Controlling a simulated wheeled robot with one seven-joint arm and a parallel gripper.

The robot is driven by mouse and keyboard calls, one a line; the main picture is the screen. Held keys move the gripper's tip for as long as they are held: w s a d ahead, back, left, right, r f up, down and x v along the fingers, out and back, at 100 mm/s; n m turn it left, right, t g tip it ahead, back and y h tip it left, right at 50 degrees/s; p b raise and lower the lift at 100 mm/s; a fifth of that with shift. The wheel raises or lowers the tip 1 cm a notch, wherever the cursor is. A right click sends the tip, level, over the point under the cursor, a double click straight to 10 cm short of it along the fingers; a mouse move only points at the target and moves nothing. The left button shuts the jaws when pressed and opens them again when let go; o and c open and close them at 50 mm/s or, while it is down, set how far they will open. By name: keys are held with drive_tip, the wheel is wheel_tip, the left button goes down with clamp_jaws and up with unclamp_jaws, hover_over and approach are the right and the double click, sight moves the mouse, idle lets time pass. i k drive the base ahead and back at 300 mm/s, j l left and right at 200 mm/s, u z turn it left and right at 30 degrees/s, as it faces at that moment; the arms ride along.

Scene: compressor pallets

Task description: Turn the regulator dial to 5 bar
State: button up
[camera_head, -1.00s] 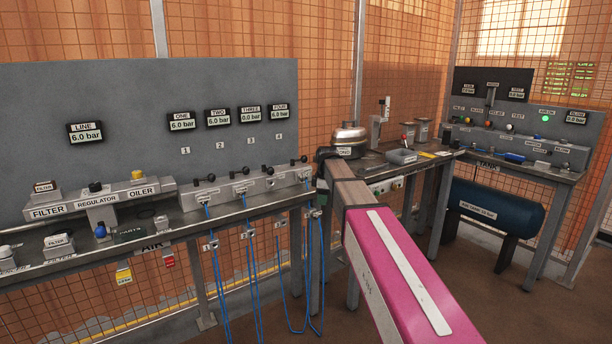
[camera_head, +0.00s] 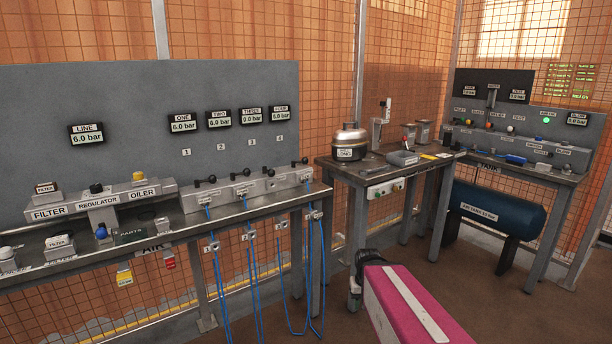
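The regulator dial (camera_head: 96,188) is a small dark knob on top of the grey regulator block, between the parts labelled FILTER and OILER, on the left bench. Its setting marks are too small to read. The LINE display (camera_head: 87,134) on the panel above reads 6.0 bar. The REGULATOR label (camera_head: 98,202) is just below the dial. My pink arm link is at the lower right, well away from the dial, with a dark joint at its far end. My gripper cannot be made out, and nothing of mine touches the dial.
Displays ONE to FOUR read 6.0 bar. Blue hoses (camera_head: 256,285) hang below the valves. A steel pot (camera_head: 350,142) stands on the middle bench. Floor shows in front of the benches.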

sight(98, 189)
drive_tip(key=u, duration=1.95)
